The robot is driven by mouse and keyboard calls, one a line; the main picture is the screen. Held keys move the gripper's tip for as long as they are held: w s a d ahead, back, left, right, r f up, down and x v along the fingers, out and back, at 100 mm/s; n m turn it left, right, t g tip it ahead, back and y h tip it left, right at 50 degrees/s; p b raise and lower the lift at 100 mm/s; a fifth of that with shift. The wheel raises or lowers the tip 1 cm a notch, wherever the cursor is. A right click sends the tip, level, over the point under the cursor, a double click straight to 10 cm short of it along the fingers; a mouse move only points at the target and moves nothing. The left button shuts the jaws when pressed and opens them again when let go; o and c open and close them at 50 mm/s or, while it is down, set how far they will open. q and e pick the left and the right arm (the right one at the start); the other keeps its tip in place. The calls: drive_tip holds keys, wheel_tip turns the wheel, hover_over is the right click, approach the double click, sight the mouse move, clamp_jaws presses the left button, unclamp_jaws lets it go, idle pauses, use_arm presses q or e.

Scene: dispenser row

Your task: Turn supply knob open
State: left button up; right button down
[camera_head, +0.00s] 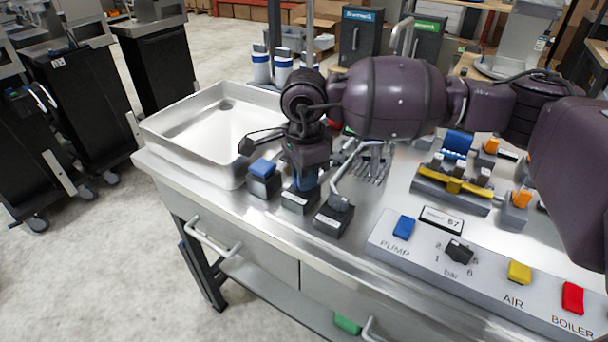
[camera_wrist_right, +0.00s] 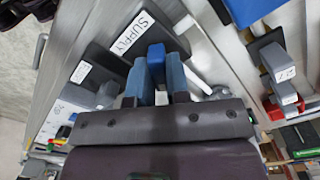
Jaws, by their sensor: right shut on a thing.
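The supply knob (camera_wrist_right: 156,54) is a blue block on a dark base whose white label reads SUPPLY (camera_wrist_right: 130,35) in the right wrist view. My right gripper (camera_wrist_right: 158,78) has its two blue-grey fingers on either side of the knob and is shut on it. In the head view, my right gripper (camera_head: 304,181) reaches down to the middle dark base (camera_head: 300,201) at the bench's front edge. The gripper largely hides the knob there. My left gripper is not in view.
A blue-topped block (camera_head: 263,170) stands close left of the gripper, and a base with a bent metal lever (camera_head: 335,215) close right. A metal tray (camera_head: 190,135) lies at the left. A panel with a blue PUMP button (camera_head: 404,228) is at the front right.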

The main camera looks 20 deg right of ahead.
drive_tip(key=n+b, duration=0.1)
drive_tip(key=n, duration=0.4)
drive_tip(key=shift+f, duration=0.1)
drive_tip(key=shift+n+b, duration=0.3)
drive_tip(key=shift+n, duration=0.5)
drive_tip(key=c, duration=1.1)
unclamp_jaws()
drive_tip(key=shift+r, duration=0.25)
